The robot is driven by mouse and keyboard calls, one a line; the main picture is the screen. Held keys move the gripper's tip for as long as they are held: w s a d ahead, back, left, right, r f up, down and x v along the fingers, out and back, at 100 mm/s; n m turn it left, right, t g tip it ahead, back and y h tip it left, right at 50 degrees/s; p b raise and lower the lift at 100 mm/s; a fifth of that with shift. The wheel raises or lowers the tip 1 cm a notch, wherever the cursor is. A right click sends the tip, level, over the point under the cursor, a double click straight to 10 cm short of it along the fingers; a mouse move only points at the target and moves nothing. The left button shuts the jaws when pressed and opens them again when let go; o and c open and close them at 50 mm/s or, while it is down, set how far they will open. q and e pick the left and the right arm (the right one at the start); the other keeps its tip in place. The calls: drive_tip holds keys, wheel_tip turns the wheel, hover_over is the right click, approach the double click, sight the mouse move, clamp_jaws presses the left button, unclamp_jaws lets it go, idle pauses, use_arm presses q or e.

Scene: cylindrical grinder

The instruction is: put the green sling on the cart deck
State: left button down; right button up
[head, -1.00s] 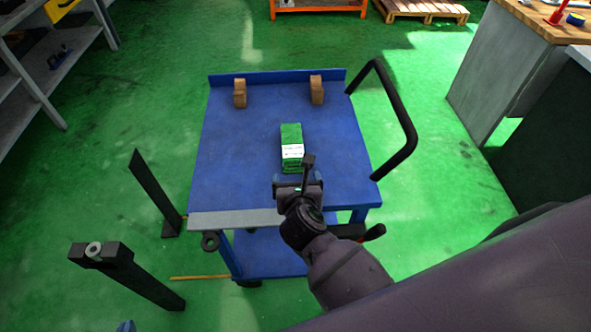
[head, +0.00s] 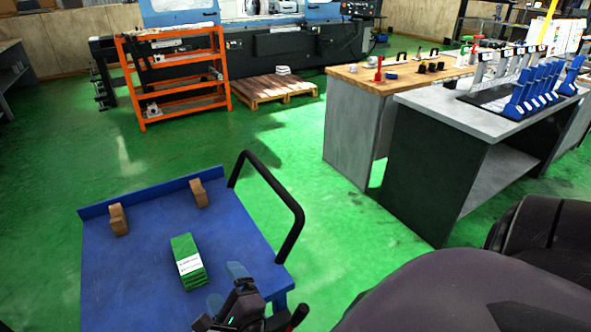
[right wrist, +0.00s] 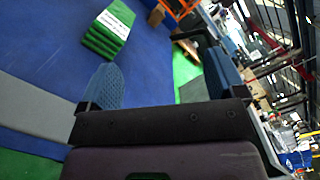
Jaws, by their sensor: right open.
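The green sling (head: 183,246) is a folded stack with a white label. It lies flat on the blue cart deck (head: 125,285), near the middle. It also shows in the right wrist view (right wrist: 103,45), resting on the deck (right wrist: 50,45). My right gripper (head: 226,287) is open, with its blue fingers apart and nothing between them. It is just nearer to me than the sling, toward the deck's near right corner, and looks clear of it. In the right wrist view, the sling is beyond the left finger. My left gripper is not in view.
Two brown blocks (head: 118,219) (head: 198,193) stand along the deck's far side. The cart's black handle (head: 284,195) rises at its right. A grey-topped bench (head: 440,110) and a wood-topped bench (head: 350,80) stand to the right. Green floor lies open between the cart and benches.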

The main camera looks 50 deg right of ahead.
drive_tip(key=s+d+f+n+g+y, duration=0.1)
drive_tip(key=s+d+f+n+g, duration=0.2)
drive_tip(key=n, duration=1.1)
drive_tip(key=s+d+f+n+g+y, duration=0.2)
drive_tip(key=s+d+f+n+g, duration=0.1)
drive_tip(key=s+f+n, duration=0.7)
drive_tip(key=shift+d+n+g+y, duration=0.3)
drive_tip(key=shift+d+n, duration=0.45)
drive_tip(key=shift+n, duration=1.35)
